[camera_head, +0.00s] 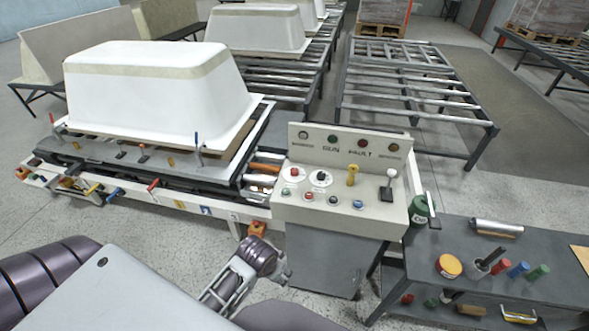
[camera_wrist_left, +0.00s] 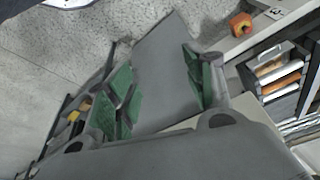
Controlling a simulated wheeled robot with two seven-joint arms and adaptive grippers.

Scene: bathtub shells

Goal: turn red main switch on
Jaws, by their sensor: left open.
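The control panel (camera_head: 340,205) is a cream console on a grey pedestal (camera_head: 325,262). A small red switch (camera_head: 294,172) sits on a round white plate at its upper left, with a black knob (camera_head: 320,176) to its right. The red switch's exact setting is too small to read. My left gripper (camera_head: 280,272) is low in front of the pedestal, below and apart from the panel. In the left wrist view its green-padded fingers (camera_wrist_left: 160,88) are spread and empty, with a grey surface beyond them. My right gripper is not in view.
A conveyor with a white tub shell (camera_head: 150,95) stands left. A dark workbench (camera_head: 420,270) with tools stands right.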

